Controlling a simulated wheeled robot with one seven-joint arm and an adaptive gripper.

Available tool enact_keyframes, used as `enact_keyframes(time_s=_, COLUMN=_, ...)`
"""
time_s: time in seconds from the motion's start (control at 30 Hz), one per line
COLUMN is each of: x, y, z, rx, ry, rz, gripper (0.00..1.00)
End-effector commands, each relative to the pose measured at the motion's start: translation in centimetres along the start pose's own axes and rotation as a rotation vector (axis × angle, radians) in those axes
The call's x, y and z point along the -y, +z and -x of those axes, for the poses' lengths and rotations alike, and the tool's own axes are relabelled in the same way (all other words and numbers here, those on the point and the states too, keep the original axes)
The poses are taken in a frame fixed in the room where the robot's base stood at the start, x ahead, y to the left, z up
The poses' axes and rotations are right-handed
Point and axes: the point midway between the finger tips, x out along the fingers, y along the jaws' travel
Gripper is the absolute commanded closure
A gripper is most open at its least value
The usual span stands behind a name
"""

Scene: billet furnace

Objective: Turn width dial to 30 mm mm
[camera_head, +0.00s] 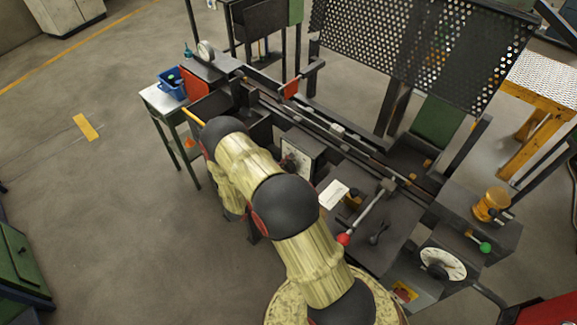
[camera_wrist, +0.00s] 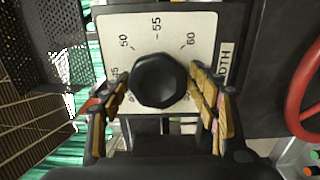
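The width dial is a black, many-sided knob (camera_wrist: 159,80) on a white scale plate (camera_wrist: 190,22) in the wrist view. The marks 50, 55 and 60 are readable, with a partly hidden number at left and part of the width label at right. I cannot make out a pointer on the knob. My gripper (camera_wrist: 160,88) has its yellow-padded fingers apart, one on each side of the knob. Small gaps seem to remain between fingertips and knob. In the head view, the dial plate (camera_head: 296,158) faces my arm, which hides my gripper.
A second round dial (camera_head: 442,264) stands at the right, near a green-knobbed lever (camera_head: 485,247). A red-knobbed lever (camera_head: 344,239) and a white card (camera_head: 333,194) are on the machine. A red ring handle (camera_wrist: 306,90) is right of the plate.

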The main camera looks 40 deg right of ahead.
Motion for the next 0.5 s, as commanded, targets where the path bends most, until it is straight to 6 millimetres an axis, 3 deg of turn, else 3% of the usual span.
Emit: enact_keyframes(time_s=0.5, x=-0.15, y=-0.15, z=0.69, rx=-0.001, ry=0.002, rz=-0.003, gripper=0.32)
